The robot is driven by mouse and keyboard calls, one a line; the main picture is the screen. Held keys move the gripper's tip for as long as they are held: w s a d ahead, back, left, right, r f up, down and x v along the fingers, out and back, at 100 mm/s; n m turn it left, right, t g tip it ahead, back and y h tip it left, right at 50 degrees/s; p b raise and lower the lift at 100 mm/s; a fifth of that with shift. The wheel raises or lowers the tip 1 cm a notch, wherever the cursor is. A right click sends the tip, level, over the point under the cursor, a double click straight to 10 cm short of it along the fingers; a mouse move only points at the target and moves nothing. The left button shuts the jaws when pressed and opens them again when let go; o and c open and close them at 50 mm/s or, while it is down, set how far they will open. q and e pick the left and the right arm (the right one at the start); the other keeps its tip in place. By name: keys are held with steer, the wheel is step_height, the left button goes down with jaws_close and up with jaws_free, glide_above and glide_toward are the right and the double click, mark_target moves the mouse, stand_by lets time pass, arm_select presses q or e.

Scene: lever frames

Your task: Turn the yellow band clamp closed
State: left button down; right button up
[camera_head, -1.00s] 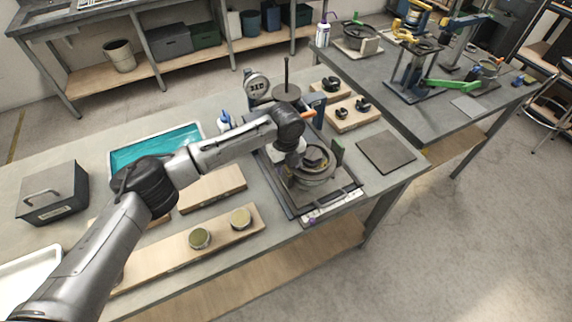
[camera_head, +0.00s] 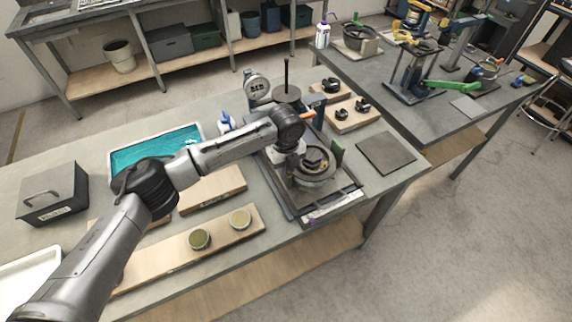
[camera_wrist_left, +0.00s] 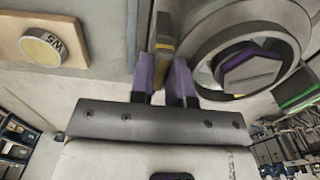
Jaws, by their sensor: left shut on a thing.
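The yellow lever (camera_wrist_left: 164,38) of the band clamp stands between the two purple fingers of my left gripper (camera_wrist_left: 164,62) in the left wrist view. The gripper is shut on it. Beside it to the right is the clamp's round grey ring (camera_wrist_left: 208,62) with a purple hexagonal piece inside. In the head view the round clamp fixture (camera_head: 316,177) sits on a dark base plate, and my left gripper (camera_head: 294,156) is at its left side. The fingertips and the yellow lever are too small or hidden to make out there. My right gripper is not in view.
A board with two round tins (camera_head: 199,239) lies to the left. A teal-lined tray (camera_head: 160,145), a dial gauge (camera_head: 257,86) and a wooden block with black parts (camera_head: 352,113) stand around. A flat dark plate (camera_head: 386,153) lies at right.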

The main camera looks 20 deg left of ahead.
arm_select(q)
steer(key=shift+r+n+p, duration=0.2)
steer(key=shift+n+p, duration=0.1)
steer(key=shift+p, duration=0.35)
steer(key=n+p, duration=0.8)
steer(key=p, duration=0.4)
steer(key=shift+d+r, duration=0.1)
steer(key=n+p, duration=0.4)
steer(key=n, duration=0.1)
steer(key=shift+w+n, duration=0.1)
steer(key=shift+n, duration=0.2)
steer(key=shift+f+n+p, duration=0.2)
steer(key=shift+n+p, duration=0.7)
steer(key=shift+n, duration=0.8)
steer(key=shift+w+n, duration=0.1)
steer(key=shift+n, duration=0.2)
steer(key=c, duration=1.1)
jaws_free()
steer(key=shift+f, duration=0.1)
